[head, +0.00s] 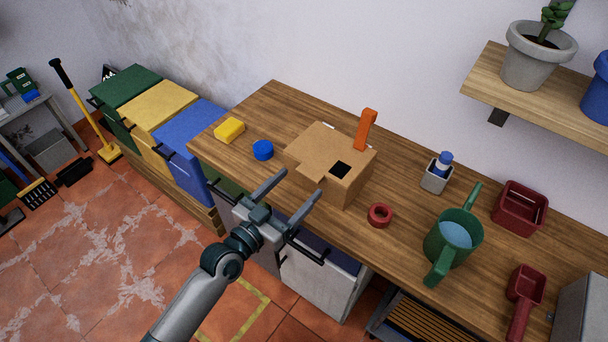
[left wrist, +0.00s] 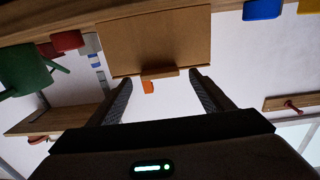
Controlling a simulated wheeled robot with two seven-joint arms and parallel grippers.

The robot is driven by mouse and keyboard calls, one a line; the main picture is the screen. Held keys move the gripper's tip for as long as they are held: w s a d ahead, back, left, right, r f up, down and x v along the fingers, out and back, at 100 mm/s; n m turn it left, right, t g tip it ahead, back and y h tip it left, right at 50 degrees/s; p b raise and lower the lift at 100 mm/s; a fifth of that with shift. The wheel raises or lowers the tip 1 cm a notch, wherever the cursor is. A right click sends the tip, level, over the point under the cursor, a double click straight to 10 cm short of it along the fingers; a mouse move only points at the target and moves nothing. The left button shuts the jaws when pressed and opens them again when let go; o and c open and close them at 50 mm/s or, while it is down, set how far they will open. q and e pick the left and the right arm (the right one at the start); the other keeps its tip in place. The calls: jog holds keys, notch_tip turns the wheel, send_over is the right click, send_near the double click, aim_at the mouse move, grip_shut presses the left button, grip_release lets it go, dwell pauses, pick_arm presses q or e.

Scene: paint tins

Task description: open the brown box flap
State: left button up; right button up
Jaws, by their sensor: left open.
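The brown box (head: 350,192) stands on the wooden worktop with its top flap (head: 325,143) lying flat and shut. In the left wrist view the box (left wrist: 155,42) fills the upper middle, and the tab (left wrist: 160,73) shows between the open fingertips (left wrist: 161,76), apparently not touched. My right gripper is not in view.
An orange upright piece (head: 366,130) rises at the box's back right. A blue tin (head: 263,150) and yellow block (head: 229,130) stand left; a red ring (head: 380,215) and green watering can (head: 453,242) stand right. A shelf (head: 545,95) hangs above at right.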

aim_at(306, 177)
pick_arm(q)
jog(key=shift+x, duration=1.85)
jog(key=c, duration=1.5)
jog(key=shift+w+p, duration=0.1)
jog(key=shift+p, duration=0.2)
